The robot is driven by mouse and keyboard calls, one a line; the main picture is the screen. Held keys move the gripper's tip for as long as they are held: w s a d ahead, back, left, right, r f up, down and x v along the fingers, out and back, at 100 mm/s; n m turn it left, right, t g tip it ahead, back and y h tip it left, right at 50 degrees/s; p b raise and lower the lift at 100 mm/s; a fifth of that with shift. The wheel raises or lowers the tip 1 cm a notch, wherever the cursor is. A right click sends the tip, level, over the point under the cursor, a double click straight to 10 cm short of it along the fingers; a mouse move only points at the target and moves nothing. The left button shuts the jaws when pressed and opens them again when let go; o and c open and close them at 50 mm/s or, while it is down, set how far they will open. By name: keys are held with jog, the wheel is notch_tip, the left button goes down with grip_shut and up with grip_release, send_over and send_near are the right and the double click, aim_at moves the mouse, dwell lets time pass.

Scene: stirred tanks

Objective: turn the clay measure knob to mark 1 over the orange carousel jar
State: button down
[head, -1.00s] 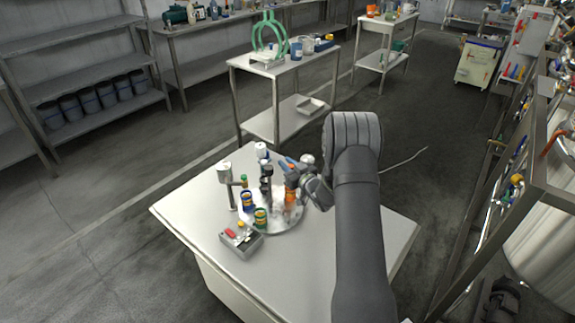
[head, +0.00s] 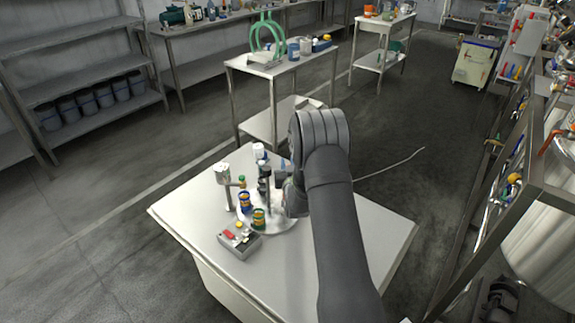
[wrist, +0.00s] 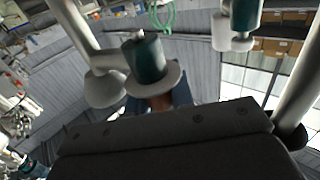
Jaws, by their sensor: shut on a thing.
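My gripper (wrist: 158,104) shows in the wrist view as bluish fingers, mostly hidden behind the dark wrist body. It is shut on a small reddish-brown piece, which looks like the clay measure knob (wrist: 160,102). A teal cylinder with a pale collar (wrist: 148,62) stands just beyond it. No mark on the knob can be read. In the head view, my arm covers the gripper's fingertips, the knob and the orange jar. The pale round carousel (head: 284,222) shows left of my arm, with a blue jar (head: 245,201) and a green jar (head: 259,218) on it.
A metal box with red and yellow buttons (head: 240,244) lies at the carousel's front left. A silver cup on a post (head: 223,174) stands at its left. The white table (head: 195,222) is bare at its left. A steel cart (head: 270,68) stands behind.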

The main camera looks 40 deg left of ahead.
dwell(0.4)
jog(key=c, duration=1.3)
grip_release()
jog(key=shift+o, duration=0.2)
jog(key=shift+d, duration=0.1)
jog(key=v, duration=1.7)
jog(key=shift+s, duration=0.25)
jog(key=shift+r, duration=0.1)
jog(key=shift+c, duration=0.3)
